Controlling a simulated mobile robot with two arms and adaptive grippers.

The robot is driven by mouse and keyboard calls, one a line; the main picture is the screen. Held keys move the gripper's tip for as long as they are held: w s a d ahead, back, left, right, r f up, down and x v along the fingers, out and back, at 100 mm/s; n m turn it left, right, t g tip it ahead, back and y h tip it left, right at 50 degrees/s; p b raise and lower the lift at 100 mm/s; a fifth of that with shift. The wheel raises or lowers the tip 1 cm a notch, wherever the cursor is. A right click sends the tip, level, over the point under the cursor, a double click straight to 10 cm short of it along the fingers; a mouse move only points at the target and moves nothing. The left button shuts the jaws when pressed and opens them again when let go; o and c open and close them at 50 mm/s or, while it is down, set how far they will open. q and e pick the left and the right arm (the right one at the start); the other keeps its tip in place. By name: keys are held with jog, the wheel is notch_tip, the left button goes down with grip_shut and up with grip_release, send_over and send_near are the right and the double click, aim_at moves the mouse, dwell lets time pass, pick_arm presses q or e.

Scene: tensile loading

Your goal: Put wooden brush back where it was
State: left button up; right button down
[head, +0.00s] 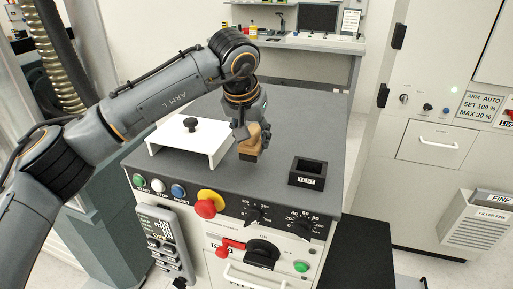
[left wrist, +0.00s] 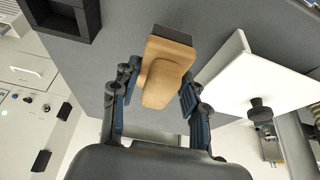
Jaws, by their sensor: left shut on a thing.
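The wooden brush (head: 250,142) has a tan block body and dark bristles at its lower end. My left gripper (head: 243,128) is shut on the brush and holds it upright, bristles down, over the grey top of the machine. In the left wrist view the brush (left wrist: 166,72) sits between the two fingers (left wrist: 158,95). I cannot tell whether the bristles touch the grey top. My right gripper is in neither view.
A white raised plate with a black knob (head: 186,146) stands left of the brush. A black open box labelled TEST (head: 307,172) stands to the right. Bare grey top (head: 275,115) lies behind and between. Buttons and dials line the front panel (head: 270,215).

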aim_at(256, 143)
pick_arm(q)
jog(key=shift+d+f, duration=0.25)
jog(key=shift+d, duration=0.05)
jog(key=f, duration=0.1)
jog(key=f+p, duration=0.1)
jog(key=f, duration=0.1)
jog(key=shift+d+f, duration=0.1)
jog(key=shift+d, duration=0.2)
jog(key=shift+a+f, duration=0.1)
jog(key=shift+f, duration=0.15)
jog(key=o, duration=0.6)
jog(key=shift+f, duration=0.1)
jog(key=o, duration=0.4)
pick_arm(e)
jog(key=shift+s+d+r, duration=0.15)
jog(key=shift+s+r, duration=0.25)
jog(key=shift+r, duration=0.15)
